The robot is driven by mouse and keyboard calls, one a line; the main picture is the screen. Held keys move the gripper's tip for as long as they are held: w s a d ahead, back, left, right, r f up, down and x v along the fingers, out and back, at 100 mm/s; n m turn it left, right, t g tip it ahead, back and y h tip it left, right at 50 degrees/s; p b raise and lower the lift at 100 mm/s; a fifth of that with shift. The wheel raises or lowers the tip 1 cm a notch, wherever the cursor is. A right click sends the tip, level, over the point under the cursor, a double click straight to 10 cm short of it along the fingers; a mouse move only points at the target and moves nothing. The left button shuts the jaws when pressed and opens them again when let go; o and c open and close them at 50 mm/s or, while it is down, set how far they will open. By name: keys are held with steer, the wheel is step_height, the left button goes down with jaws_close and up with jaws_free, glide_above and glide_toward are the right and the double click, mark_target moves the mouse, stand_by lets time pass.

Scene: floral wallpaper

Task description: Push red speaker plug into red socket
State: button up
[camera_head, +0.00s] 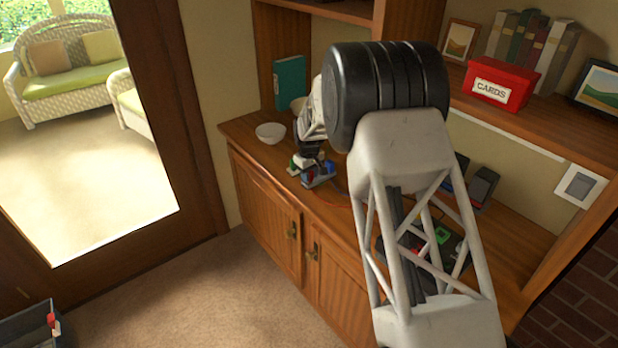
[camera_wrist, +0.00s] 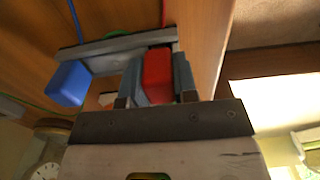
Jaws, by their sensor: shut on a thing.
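In the wrist view the red plug (camera_wrist: 157,75) is between the two fingers of my gripper (camera_wrist: 157,86), which is shut on it. A blue block (camera_wrist: 68,83) is at the bar's left end. The red socket cannot be made out. In the head view my gripper (camera_head: 312,172) is low over the cabinet top, beside small blue, green and red parts, and partly hides them.
A white bowl (camera_head: 270,132) stands left of my gripper on the wooden cabinet top (camera_head: 240,128). A dark device with a green part (camera_head: 443,236) lies behind my arm. A red cards box (camera_head: 500,83) is on the shelf. Blue and green cables cross the wood in the wrist view.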

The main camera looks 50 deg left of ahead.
steer(key=shift+r, duration=0.85)
stand_by(0.7)
steer(key=shift+r, duration=2.4)
steer(key=shift+r, duration=6.6)
steer(key=w+d, duration=0.2)
steer(key=d, duration=4.5)
steer(key=shift+s+f, duration=0.15)
steer(key=shift+f, duration=1.15)
steer(key=shift+s+f, duration=0.1)
steer(key=shift+f, duration=1.2)
